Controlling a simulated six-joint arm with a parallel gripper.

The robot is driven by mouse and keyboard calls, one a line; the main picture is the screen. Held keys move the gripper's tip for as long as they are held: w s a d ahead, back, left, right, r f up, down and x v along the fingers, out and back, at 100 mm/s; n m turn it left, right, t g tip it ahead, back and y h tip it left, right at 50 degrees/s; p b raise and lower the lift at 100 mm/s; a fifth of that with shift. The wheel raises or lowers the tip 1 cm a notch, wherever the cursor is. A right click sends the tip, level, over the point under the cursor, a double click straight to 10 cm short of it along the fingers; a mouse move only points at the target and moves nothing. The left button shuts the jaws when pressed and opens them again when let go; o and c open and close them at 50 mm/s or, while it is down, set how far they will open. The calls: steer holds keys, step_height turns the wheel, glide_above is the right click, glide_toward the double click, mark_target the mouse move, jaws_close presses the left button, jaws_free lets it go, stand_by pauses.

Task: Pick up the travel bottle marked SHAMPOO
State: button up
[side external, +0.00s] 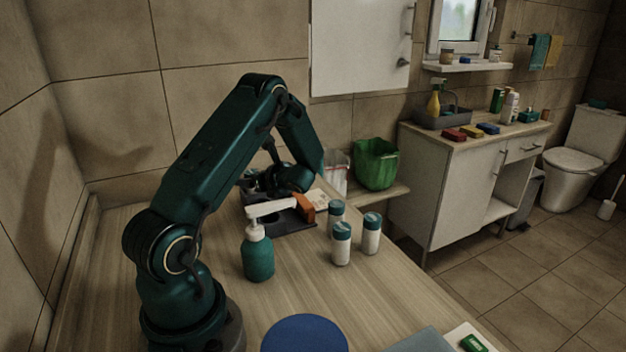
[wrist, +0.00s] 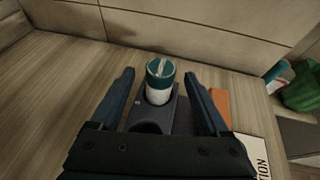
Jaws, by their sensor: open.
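In the wrist view a small white bottle with a teal cap (wrist: 160,80) stands in a dark grey holder (wrist: 148,128). No lettering on it can be read. My gripper (wrist: 159,73) is open, with one finger on each side of this bottle and visible gaps between. In the side view three similar white bottles with teal caps stand on the counter: a rear one (side external: 336,212), a front one (side external: 342,246) and a right one (side external: 372,236). Their markings are too small to read. My arm hides the held-up bottle's spot in the side view.
A teal pump dispenser (side external: 258,258) stands in front of the dark holder area. An orange block (wrist: 221,104) and a white card ending in "TION" (wrist: 250,152) lie right of the holder. A green bin (side external: 376,166) is farther right. The tiled wall rises behind the counter.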

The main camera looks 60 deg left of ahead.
steer(key=shift+x, duration=2.6)
steer(key=shift+f, duration=0.1)
jaws_close()
